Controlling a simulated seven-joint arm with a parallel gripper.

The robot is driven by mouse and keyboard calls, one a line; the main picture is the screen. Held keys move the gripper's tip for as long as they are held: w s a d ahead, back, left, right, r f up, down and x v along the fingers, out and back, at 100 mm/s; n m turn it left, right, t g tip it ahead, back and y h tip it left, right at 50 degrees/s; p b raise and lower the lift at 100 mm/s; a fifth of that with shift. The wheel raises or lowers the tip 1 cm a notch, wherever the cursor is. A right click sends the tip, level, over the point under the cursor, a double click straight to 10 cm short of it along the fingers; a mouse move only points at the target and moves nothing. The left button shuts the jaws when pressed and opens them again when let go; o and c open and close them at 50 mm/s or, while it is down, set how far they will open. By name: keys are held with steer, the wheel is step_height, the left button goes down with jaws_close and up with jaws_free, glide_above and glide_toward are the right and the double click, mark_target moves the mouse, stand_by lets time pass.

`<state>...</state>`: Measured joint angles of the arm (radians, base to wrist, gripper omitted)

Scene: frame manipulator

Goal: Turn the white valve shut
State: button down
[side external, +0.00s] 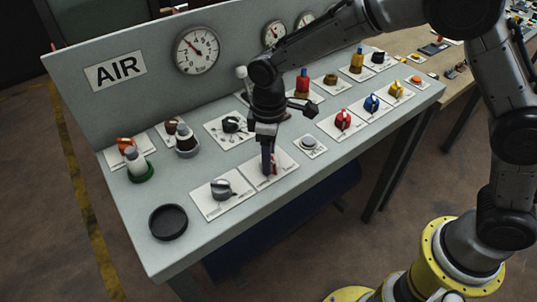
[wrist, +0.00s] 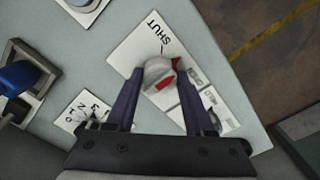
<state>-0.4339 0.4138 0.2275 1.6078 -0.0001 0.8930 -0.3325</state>
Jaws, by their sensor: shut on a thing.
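The white valve (wrist: 155,68) is a rounded knob with red marks on it. It stands on a white plate (wrist: 131,48) that carries the word SHUT at its upper part. My gripper (wrist: 158,74) has one dark finger on each side of the knob and is shut on it. In the side external view my gripper (side external: 267,172) points down at the plate (side external: 284,163) near the panel's front edge. The fingers hide most of the valve there. I cannot tell exactly which label the valve's pointer faces.
A grey knob (side external: 221,189) sits on the plate to the left, and a black dish (side external: 168,222) lies further left. A pale round button (side external: 309,142) and a red knob (side external: 343,120) are to the right. Behind stands an upright AIR panel with gauges (side external: 197,51).

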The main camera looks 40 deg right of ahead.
steer(key=n, duration=0.4)
steer(key=shift+n, duration=0.3)
steer(key=shift+r+n, duration=0.1)
steer(key=shift+n, duration=2.1)
steer(key=shift+c, duration=1.4)
jaws_free()
step_height(320, 180, up, 14)
steer(key=shift+d, duration=0.1)
